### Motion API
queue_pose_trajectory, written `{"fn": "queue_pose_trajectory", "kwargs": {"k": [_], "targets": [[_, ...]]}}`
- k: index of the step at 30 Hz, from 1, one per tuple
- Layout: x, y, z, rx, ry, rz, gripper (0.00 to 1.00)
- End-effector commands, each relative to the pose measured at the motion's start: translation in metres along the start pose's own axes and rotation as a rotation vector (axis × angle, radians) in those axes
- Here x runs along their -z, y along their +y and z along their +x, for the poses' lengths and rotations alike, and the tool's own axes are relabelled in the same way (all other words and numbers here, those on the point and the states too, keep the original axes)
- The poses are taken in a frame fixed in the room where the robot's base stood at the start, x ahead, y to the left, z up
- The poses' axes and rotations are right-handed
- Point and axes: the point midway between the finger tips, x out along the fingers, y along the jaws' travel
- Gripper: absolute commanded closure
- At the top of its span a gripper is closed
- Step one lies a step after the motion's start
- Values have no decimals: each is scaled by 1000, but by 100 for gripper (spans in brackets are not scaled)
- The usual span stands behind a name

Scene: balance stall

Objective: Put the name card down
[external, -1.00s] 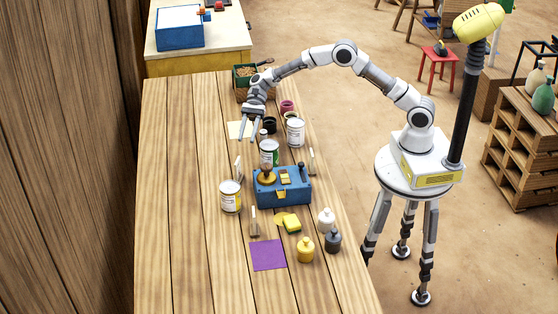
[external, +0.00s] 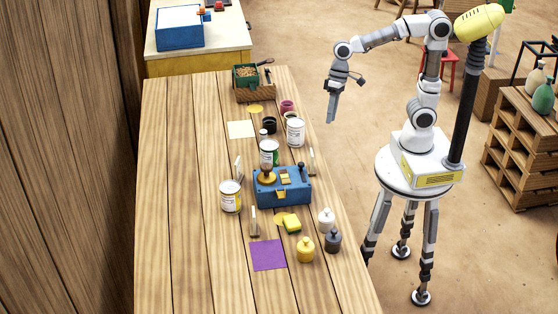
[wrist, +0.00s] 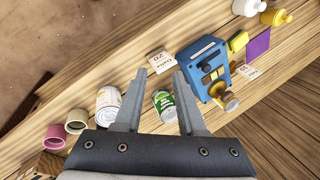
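Three small pale name cards stand on the wooden table: one (external: 312,161) near its right edge, one (external: 238,168) left of the green-labelled can, and one (external: 254,221) in front of the blue machine. Two cards with print also show in the wrist view, one (wrist: 159,63) left of the machine and one (wrist: 249,72) to its right. My gripper (external: 332,118) hangs off the table's right edge, apart from all the cards. In the wrist view its fingers (wrist: 159,75) are spread with nothing held between them; the green can (wrist: 164,105) seen there stands on the table.
The blue machine (external: 284,191) sits mid-table, with white cans (external: 295,133) (external: 230,197) around it. A cream square (external: 241,130) and a purple square (external: 268,255) lie flat. The table's left side is clear.

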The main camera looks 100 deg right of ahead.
Motion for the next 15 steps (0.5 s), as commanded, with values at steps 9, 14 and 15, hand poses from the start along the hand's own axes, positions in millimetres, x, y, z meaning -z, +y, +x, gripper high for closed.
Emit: {"fn": "queue_pose_trajectory", "kwargs": {"k": [9,14,15], "targets": [[-72,54,-49,-97,278,-468,61],[-87,78,-49,-147,339,-604,61],[-89,82,-49,-157,349,-626,61]]}}
